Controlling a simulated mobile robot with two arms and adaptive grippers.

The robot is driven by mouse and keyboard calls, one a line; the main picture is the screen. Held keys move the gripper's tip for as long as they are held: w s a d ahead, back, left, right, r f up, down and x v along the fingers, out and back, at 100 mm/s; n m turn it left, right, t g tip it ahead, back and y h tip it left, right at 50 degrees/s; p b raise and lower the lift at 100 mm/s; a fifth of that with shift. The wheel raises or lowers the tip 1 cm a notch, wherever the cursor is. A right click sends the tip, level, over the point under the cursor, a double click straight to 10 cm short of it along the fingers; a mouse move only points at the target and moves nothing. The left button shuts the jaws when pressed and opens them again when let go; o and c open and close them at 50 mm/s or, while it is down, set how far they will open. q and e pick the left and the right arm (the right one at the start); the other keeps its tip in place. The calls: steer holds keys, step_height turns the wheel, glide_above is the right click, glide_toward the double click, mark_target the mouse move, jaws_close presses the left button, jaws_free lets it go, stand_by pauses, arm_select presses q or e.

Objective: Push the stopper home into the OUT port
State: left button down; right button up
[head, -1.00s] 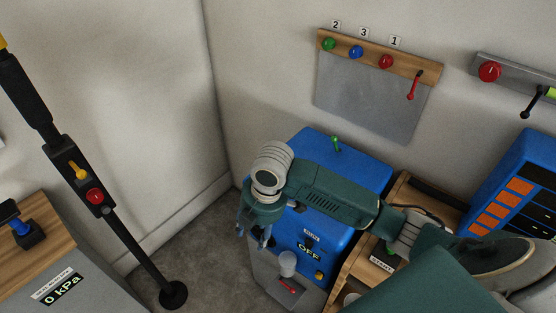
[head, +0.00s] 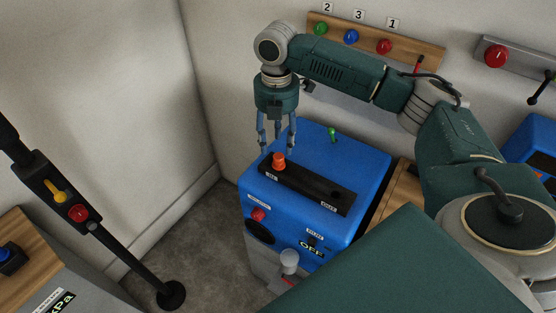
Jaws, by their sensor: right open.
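An orange-red stopper (head: 279,160) stands upright at the left end of a black strip (head: 306,187) on top of the blue machine (head: 355,158). A small white label is in front of each end of the strip, too small to read surely. A dark round spot, perhaps a port, shows near the strip's right end. My right gripper (head: 277,150) points down, open, with its fingers above or around the stopper. I cannot tell whether they touch it. How deep the stopper sits cannot be told. My left gripper is not in view.
A green lever (head: 333,135) stands at the back of the machine. A wall board (head: 425,55) with coloured knobs is behind my arm. A black pole (head: 130,260) stands left.

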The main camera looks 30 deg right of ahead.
mark_target(279, 156)
steer(key=shift+f, duration=0.35)
steer(key=f, duration=0.1)
steer(key=f+p, duration=0.1)
steer(key=f, duration=0.3)
steer(key=shift+s+d, duration=0.1)
steer(key=shift+s, duration=0.3)
steer(key=shift+f, duration=0.2)
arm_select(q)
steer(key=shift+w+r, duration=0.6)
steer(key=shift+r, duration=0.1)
arm_select(e)
steer(key=c, duration=1.2)
